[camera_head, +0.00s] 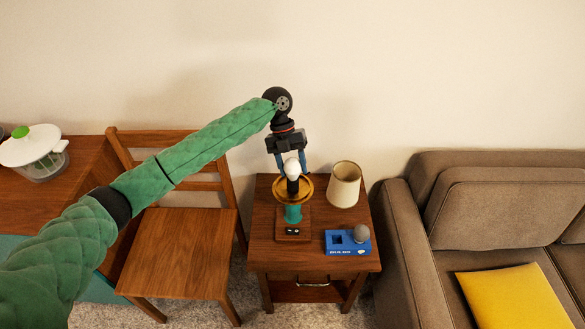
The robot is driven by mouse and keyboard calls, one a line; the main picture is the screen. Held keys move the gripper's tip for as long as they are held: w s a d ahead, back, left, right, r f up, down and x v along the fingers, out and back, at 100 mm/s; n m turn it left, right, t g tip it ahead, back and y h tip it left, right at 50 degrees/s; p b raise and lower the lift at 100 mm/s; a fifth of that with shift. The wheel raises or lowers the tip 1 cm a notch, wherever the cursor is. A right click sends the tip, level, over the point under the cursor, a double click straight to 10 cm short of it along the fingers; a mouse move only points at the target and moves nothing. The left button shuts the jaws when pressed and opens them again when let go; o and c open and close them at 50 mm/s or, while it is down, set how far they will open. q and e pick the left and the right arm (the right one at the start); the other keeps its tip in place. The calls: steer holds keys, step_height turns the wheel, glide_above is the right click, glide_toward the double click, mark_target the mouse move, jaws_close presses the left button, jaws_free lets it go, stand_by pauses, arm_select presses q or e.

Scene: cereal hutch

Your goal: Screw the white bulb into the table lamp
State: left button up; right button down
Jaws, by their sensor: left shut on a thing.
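The table lamp (293,213) stands upright on the wooden side table, with a teal stem, a gold ring and a square wooden base. The white bulb (292,167) is upright directly above the lamp's dark socket (293,184). My left gripper (292,165) points down from above and is shut on the white bulb, one blue finger on each side. The bulb's lower end meets the socket in this view; I cannot tell how deep it sits. My right gripper is not in view.
A cream lampshade (345,184) stands right of the lamp on the side table (262,235). In front of it is a blue bulb box (347,243) with a grey bulb (361,233). A wooden chair (180,240) is left, a brown sofa (410,245) right.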

arm_select(q)
steer(key=shift+f+m+y+b, duration=0.1)
steer(key=shift+m+y+b, duration=0.35)
steer(key=shift+m, duration=0.25)
steer(key=shift+m, duration=0.3)
steer(key=shift+m+g+b, duration=0.3)
steer(key=shift+b, duration=0.2)
steer(key=shift+m+y+b, duration=0.95)
steer(key=shift+m+b, duration=0.15)
steer(key=shift+m, duration=0.5)
